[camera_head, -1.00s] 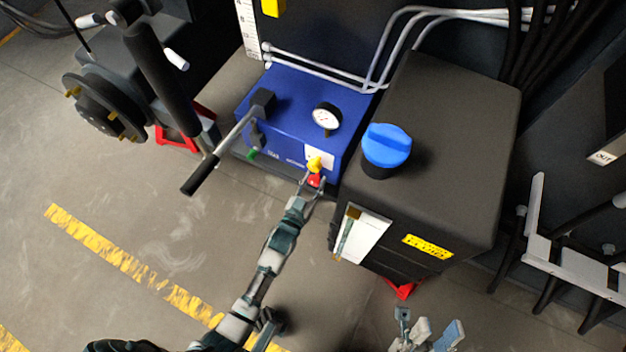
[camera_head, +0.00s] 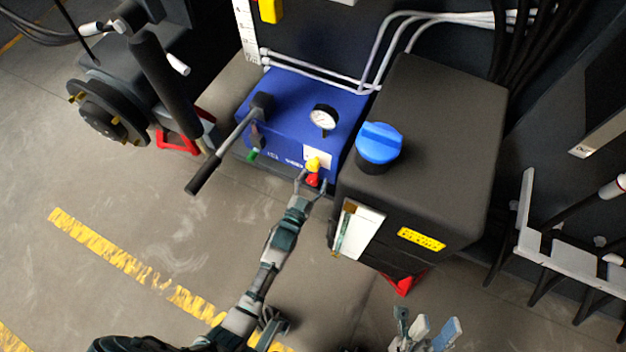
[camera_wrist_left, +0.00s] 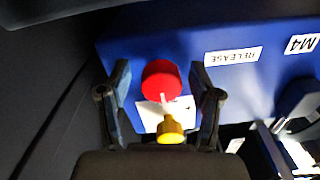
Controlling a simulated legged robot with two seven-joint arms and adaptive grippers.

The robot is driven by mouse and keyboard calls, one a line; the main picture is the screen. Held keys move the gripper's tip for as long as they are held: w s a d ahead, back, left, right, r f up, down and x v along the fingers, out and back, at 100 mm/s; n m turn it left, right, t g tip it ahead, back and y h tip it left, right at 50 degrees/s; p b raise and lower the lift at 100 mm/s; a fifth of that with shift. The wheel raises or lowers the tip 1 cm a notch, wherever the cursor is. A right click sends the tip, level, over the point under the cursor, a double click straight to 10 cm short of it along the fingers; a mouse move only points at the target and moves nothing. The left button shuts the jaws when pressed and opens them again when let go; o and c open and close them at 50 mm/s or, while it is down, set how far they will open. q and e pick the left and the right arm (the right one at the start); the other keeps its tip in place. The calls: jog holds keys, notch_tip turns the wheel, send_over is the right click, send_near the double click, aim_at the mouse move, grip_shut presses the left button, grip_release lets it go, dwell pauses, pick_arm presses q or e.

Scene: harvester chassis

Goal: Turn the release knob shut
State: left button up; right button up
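The red knob (camera_wrist_left: 161,80) has a white pointer line and sits on the front of the blue pump unit (camera_head: 285,105). A white RELEASE label (camera_wrist_left: 233,57) is beside it, upside down in the left wrist view. A yellow fitting (camera_wrist_left: 170,130) is close to the knob. My left gripper (camera_wrist_left: 163,85) is open, with one finger on each side of the red knob and a visible gap to both. In the head view the left gripper (camera_head: 312,182) is at the knob (camera_head: 312,180). My right gripper (camera_head: 427,322) is at the bottom edge, fingers spread and empty.
A black tank (camera_head: 440,130) with a blue cap (camera_head: 380,143) stands just right of the pump unit. A pump lever (camera_head: 225,155) sticks out at the left of the unit, near a gauge (camera_head: 323,117). The floor in front is clear.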

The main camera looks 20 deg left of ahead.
pick_arm(q)
jog(key=shift+s+f, duration=0.1)
jog(key=shift+s, duration=0.3)
jog(key=s, duration=1.1)
jog(key=shift+s, duration=0.1)
